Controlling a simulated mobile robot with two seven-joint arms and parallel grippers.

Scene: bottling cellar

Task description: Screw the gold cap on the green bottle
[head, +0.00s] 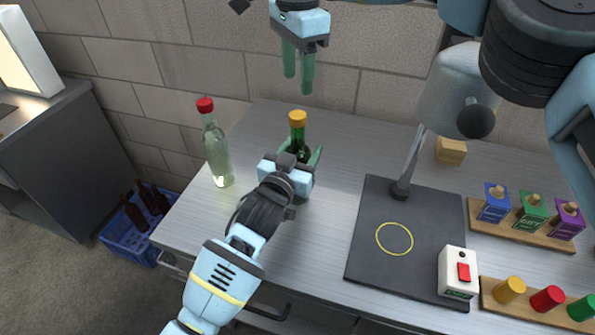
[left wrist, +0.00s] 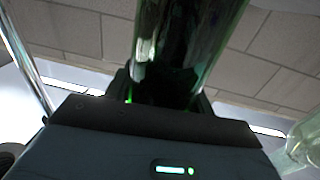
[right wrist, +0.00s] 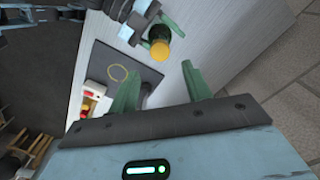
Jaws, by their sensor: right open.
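The green bottle (head: 301,150) stands upright near the back of the metal table, with the gold cap (head: 298,118) on its top. I cannot tell how tightly the cap sits. My left gripper (head: 302,160) is around the bottle's body, a finger on each side, and looks shut on it. The green glass (left wrist: 185,50) fills the middle of the left wrist view. My right gripper (head: 299,72) is open and empty, above and behind the bottle. The right wrist view shows the gold cap (right wrist: 159,51) beyond its open fingers (right wrist: 160,88).
A clear bottle with a red cap (head: 216,150) stands to the left. On the right are a dark pad (head: 365,245) with a yellow ring and a post, a white switch box (head: 457,272), a wooden block (head: 451,150) and racks with colored pieces. A blue crate (head: 125,235) is on the floor.

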